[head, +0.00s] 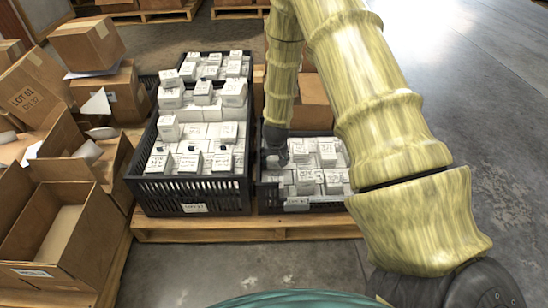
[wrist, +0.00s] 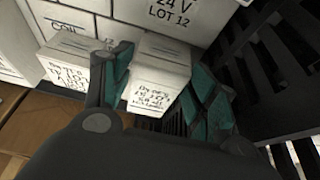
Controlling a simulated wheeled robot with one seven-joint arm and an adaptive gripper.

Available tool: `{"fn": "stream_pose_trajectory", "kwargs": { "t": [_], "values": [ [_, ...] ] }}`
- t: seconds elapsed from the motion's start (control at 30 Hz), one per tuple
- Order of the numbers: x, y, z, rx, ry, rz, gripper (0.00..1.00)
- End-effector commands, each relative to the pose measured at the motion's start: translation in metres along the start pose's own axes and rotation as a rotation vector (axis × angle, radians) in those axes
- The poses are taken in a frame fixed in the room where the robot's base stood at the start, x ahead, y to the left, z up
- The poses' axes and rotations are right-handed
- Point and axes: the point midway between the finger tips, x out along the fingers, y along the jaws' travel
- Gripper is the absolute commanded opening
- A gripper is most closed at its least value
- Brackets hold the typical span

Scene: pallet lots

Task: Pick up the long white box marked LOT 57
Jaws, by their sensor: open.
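My gripper (wrist: 160,66) is open, with one teal-padded finger on each side of a white box (wrist: 160,88) in the wrist view. The box has handwriting on its near end that is too small to read surely, so I cannot tell whether it says LOT 57. Whether the fingers touch it is unclear. In the head view my gripper (head: 277,152) is down at the left part of the smaller black crate (head: 310,204), among several white boxes; its fingertips are hard to make out there.
Another white box (wrist: 68,70) lies just left of the left finger. A black slatted crate wall (wrist: 285,75) rises close on the right. A larger black crate (head: 190,194) of white boxes stands left on the same pallet (head: 255,228). Open cartons (head: 55,225) crowd the left.

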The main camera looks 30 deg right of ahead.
Motion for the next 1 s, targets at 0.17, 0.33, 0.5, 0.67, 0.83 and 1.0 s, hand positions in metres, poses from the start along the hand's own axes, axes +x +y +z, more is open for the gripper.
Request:
{"fn": "stream_pose_trajectory", "kwargs": {
  "t": [0.17, 0.33, 0.5, 0.67, 0.83, 1.0],
  "values": [
    [0.023, 0.0, 0.002, 0.001, 0.001, 0.0, 0.59],
    [0.026, 0.0, 0.001, 0.001, 0.0, 0.0, 0.59],
    [0.025, 0.0, 0.001, 0.001, 0.0, 0.0, 0.53],
    [0.025, 0.0, 0.001, 0.001, 0.0, 0.0, 0.24],
    [0.025, 0.0, 0.001, 0.001, 0.001, 0.0, 0.2],
    [0.021, 0.0, -0.001, 0.0, 0.001, 0.0, 0.2]
  ]
}}
